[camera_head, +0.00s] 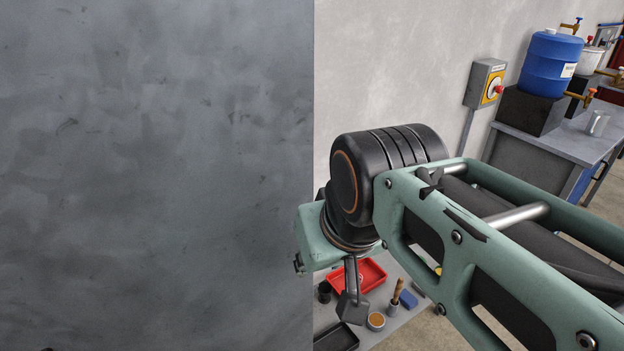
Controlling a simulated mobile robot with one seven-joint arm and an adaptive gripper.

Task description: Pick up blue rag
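A small blue piece (408,299), which looks like a folded rag, lies on the light surface at the lower middle, right of a wooden-handled tool. It is too small to make out its folds. My green and black arm comes in from the right and bends down above this surface. My gripper (352,304) seems to be the dark part hanging below the wrist, left of the blue piece and apart from it in the picture. Its fingers are not clear, and I cannot tell whether it is open or shut.
A red tray (364,275), a black tray (337,338), a black cup (324,291), a round tin (376,321) and a wooden-handled tool (396,296) crowd the surface. A grey wall (150,170) fills the left. A bench (555,145) with a blue barrel (550,64) stands at right.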

